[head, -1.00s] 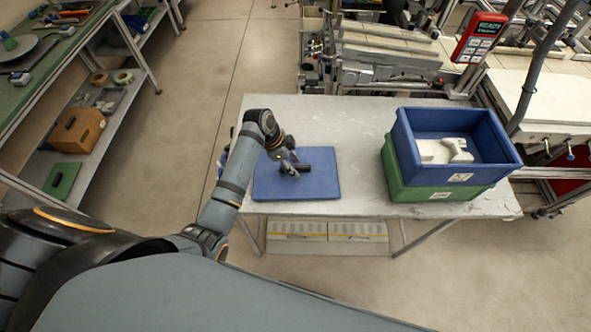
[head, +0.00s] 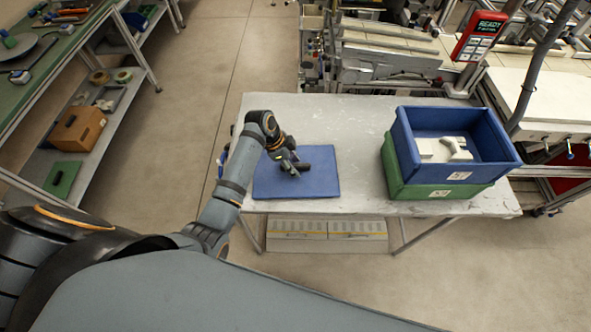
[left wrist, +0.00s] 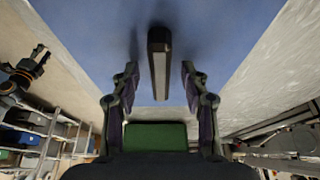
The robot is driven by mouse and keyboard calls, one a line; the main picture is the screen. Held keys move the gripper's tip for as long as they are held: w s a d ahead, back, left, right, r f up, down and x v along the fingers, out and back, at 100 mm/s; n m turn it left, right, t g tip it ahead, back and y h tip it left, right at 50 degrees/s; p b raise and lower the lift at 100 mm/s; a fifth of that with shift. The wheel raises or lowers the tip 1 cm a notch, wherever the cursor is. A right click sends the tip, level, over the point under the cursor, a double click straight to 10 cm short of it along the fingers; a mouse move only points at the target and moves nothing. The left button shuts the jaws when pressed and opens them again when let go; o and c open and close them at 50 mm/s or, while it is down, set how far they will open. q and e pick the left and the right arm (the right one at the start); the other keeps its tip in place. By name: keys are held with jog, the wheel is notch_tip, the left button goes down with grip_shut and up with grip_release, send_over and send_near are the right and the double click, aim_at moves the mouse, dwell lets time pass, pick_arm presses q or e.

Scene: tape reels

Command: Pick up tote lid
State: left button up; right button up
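The tote lid (head: 318,184) is a flat blue panel lying on the left part of the grey table, with a dark bar handle standing on it. My left gripper (head: 297,168) is above the lid at the handle and partly hides it. In the left wrist view, my left gripper (left wrist: 158,78) is open, its two fingers apart on either side of the handle (left wrist: 160,58), with a gap on both sides. The lid's blue surface (left wrist: 95,40) fills the view behind.
A blue tote (head: 455,170) holding pale parts sits stacked on a green tote (head: 408,188) at the table's right. The table (head: 360,125) is clear between lid and totes. A shelf rack stands far left, and machinery with a red display (head: 480,36) stands behind.

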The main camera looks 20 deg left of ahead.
pick_arm(q)
grip_shut()
dwell(0.3)
